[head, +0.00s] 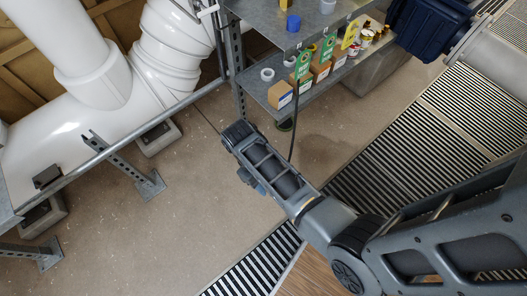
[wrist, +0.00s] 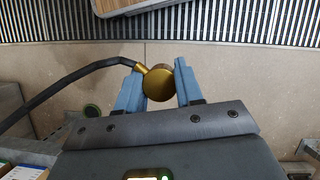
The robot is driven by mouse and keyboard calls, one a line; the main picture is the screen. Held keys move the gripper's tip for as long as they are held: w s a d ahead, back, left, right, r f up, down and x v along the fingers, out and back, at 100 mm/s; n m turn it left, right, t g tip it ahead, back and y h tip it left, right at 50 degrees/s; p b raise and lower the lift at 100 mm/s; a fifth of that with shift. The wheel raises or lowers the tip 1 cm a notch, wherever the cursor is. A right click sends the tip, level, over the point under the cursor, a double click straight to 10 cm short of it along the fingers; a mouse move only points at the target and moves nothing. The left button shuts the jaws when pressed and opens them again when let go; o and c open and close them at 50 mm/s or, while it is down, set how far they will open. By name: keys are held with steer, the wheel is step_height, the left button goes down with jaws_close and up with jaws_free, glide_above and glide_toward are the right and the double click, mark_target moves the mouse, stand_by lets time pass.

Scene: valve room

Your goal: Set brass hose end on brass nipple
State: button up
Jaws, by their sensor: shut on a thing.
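My gripper (wrist: 160,86) is shut on the brass hose end (wrist: 158,84), a round brass piece between its two blue fingers in the wrist view. A black hose (wrist: 85,75) runs from it to the left. In the head view my gripper (head: 252,180) is over the bare floor, mostly hidden behind my arm. The hose (head: 294,125) rises there beside the shelf, and the hose end is hidden. I cannot make out the brass nipple in either view.
A metal shelf (head: 330,75) with boxes and cans stands at the top, and a dark blue bin (head: 432,25) is to its right. White pipes (head: 70,130) and a metal rail (head: 110,152) are on the left. The floor (head: 160,225) between is clear.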

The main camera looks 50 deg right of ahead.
steer(key=shift+s+a+f, duration=0.25)
steer(key=shift+s+a, duration=0.2)
steer(key=shift+a, duration=0.2)
steer(key=shift+s+a+f, duration=0.1)
steer(key=shift+a, duration=0.45)
